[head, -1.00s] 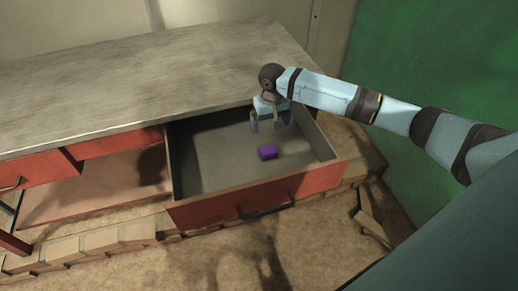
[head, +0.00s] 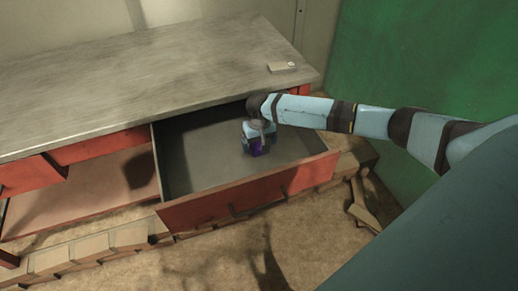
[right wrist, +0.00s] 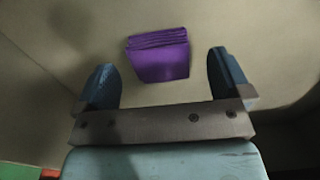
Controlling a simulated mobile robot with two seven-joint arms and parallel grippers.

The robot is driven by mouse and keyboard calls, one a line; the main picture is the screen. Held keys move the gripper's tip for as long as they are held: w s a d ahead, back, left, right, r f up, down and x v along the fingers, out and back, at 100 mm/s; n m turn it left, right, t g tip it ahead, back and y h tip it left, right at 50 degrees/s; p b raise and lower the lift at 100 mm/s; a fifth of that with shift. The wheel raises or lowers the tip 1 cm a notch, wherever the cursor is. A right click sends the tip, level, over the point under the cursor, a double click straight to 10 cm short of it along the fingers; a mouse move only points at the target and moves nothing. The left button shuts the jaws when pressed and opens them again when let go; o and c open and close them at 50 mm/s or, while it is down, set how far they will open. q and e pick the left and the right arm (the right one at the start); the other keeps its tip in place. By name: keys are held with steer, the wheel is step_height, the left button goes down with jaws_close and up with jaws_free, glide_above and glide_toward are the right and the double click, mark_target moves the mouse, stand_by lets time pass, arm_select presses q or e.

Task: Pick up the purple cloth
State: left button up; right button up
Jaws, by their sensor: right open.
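The purple cloth (right wrist: 160,58) is a small folded stack lying on the drawer floor. In the head view the cloth (head: 256,149) is partly hidden behind my right gripper (head: 257,148). The right gripper reaches down into the open drawer over the cloth. In the right wrist view its two blue fingers (right wrist: 163,82) are spread apart, with the cloth beyond and between them, not gripped. My left gripper is in neither view.
The open drawer (head: 250,197) has a red front and grey walls around the gripper. A grey worktop (head: 130,80) lies behind it, with a small flat item (head: 283,66) near its right end. A green wall (head: 420,60) stands at the right.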

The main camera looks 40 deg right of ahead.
mark_target(259, 145)
steer(key=shift+f, duration=0.95)
steer(key=c, duration=1)
steer(key=shift+r, duration=0.1)
steer(key=shift+r, duration=0.65)
steer(key=shift+r+p, duration=1.1)
steer(key=shift+r, duration=8.2)
